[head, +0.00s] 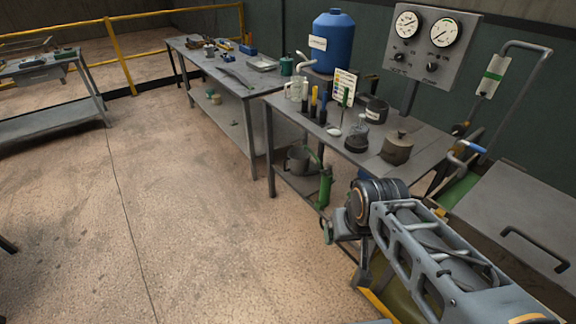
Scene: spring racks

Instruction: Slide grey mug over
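No mug is plainly marked out as the grey one. A grey metal mug or pot (298,158) stands on the lower shelf of the nearer bench. A dark, short cylindrical vessel with a pale label (376,110) stands on that bench's top, towards the back. A brownish-grey lidded pot (397,148) stands near the right end of the top. My arm reaches in from the lower right, with a thick dark joint beside the bench's front right corner. I make out no gripper fingers. Nothing visibly held.
A blue drum (333,42) stands behind. A gauge panel (430,42) and a metal chest (520,215) are at right. Open floor lies left.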

